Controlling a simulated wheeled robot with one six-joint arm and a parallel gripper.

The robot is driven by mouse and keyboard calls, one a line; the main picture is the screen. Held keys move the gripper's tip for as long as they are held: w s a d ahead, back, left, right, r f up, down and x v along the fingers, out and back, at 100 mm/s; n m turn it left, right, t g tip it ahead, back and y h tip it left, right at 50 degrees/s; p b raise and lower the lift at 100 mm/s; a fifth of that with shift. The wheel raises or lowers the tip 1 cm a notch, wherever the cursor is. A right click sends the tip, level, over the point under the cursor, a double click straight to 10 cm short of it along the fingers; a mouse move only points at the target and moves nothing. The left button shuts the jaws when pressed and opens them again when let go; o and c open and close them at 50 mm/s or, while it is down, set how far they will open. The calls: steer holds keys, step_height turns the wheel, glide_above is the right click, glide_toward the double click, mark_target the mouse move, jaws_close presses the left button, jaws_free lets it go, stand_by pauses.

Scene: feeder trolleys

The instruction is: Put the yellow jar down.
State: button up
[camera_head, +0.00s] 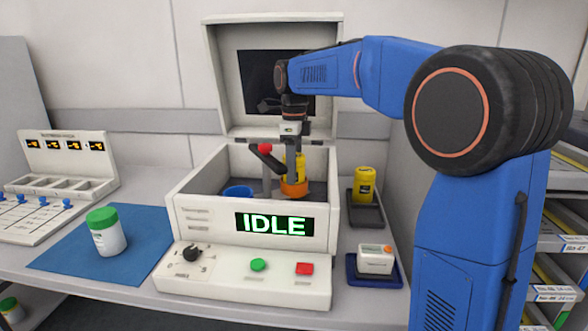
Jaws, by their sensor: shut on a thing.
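A yellow jar (301,166) is upright inside the open chamber of a white machine (188,203). Its lower end meets an orange cup (294,189); I cannot tell whether it rests on the bottom of the cup. My gripper (295,150) points down from above and is shut on this jar, hiding part of it. A second yellow jar (364,181) with a dark label stands in a dark tray (365,222) right of the machine.
The machine's lid (220,85) stands open behind; its display (274,224) reads IDLE. A blue cup (238,191) and a red-tipped lever (265,149) are near my gripper. A green-lidded jar (107,232) stands on a blue mat (65,252). A small white box (376,260) sits at front right.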

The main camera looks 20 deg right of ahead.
steer(key=shift+f, duration=0.35)
steer(key=shift+s+f, duration=0.15)
steer(key=shift+f, duration=0.2)
steer(key=o, duration=1.5)
steer(key=shift+f, duration=0.1)
steer(key=shift+r, duration=0.6)
step_height(320, 180, up, 12)
steer(key=shift+r, duration=0.2)
